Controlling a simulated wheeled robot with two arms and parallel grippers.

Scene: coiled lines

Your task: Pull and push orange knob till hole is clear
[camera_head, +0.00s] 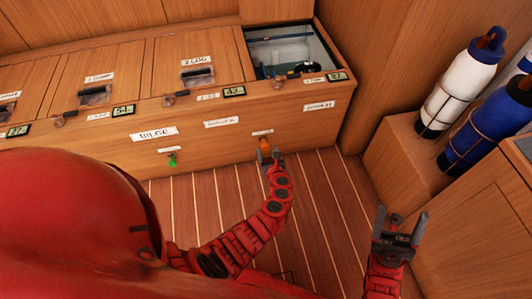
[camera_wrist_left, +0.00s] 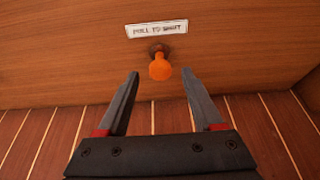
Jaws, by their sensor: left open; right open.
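The orange knob (camera_head: 265,144) sticks out low on the front of the wooden bench, under a small label. It also shows in the left wrist view (camera_wrist_left: 160,68), on a dark round mount. My left gripper (camera_head: 270,154) is open just in front of the knob. In the left wrist view its two fingers (camera_wrist_left: 158,82) stand to either side below the knob, with nothing between them. The label above the knob (camera_wrist_left: 157,29) seems to read "PULL TO SHUT". My right gripper (camera_head: 402,222) is open and empty at the lower right, away from the bench. I cannot tell which hole is meant.
A green knob (camera_head: 171,160) sits on the bench front to the left, under a "BILGE" label (camera_head: 154,133). An open compartment (camera_head: 290,52) holds dark parts. White and blue cylinders (camera_head: 456,85) stand strapped at the right. The striped floor (camera_head: 330,200) is clear.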

